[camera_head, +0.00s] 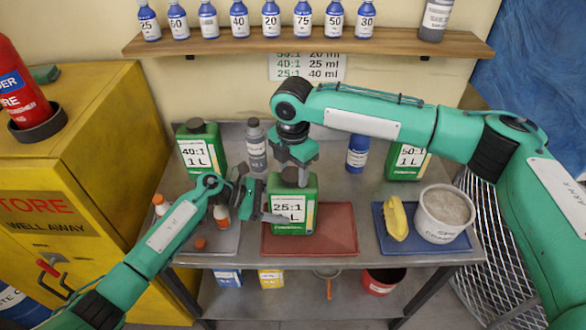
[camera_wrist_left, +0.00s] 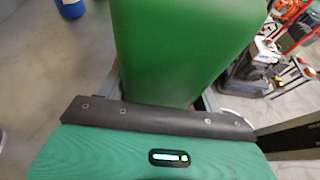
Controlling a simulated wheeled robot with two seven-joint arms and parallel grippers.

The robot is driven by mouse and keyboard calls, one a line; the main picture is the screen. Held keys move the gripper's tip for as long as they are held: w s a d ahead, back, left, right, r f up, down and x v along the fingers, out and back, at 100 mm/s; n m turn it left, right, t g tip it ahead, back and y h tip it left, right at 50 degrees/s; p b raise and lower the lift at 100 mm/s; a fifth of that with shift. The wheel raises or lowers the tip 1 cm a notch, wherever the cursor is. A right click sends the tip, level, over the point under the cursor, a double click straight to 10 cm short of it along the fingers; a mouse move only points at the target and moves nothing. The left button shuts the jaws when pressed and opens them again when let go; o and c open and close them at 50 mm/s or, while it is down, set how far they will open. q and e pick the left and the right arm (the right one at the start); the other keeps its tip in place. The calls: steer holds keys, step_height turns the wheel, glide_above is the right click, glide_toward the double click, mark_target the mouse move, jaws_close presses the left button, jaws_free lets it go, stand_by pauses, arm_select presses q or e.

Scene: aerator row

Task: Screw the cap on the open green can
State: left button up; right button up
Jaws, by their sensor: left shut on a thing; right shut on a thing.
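The green can labelled 25:1 (camera_head: 289,208) stands upright at the red mat (camera_head: 338,232). My left gripper (camera_head: 270,206) is shut on the can's body from the left. The can's green side also fills the middle of the left wrist view (camera_wrist_left: 185,45), between the fingers. My right gripper (camera_head: 295,163) points down over the can's top and is shut on a dark cap (camera_head: 290,175). The cap is at the can's neck, mostly hidden by the fingers. I cannot tell whether its thread is engaged.
Other green cans stand behind, left (camera_head: 200,150) and right (camera_head: 408,163). A grey bottle (camera_head: 256,148) and a blue bottle (camera_head: 357,152) stand at the back. A blue tray (camera_head: 384,219) holds a yellow item and a white tub (camera_head: 444,212). Small orange-topped bottles (camera_head: 161,204) are left.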

steer(key=o, duration=1.2)
step_height(320, 180, up, 12)
arm_select(q)
steer(key=o, duration=2)
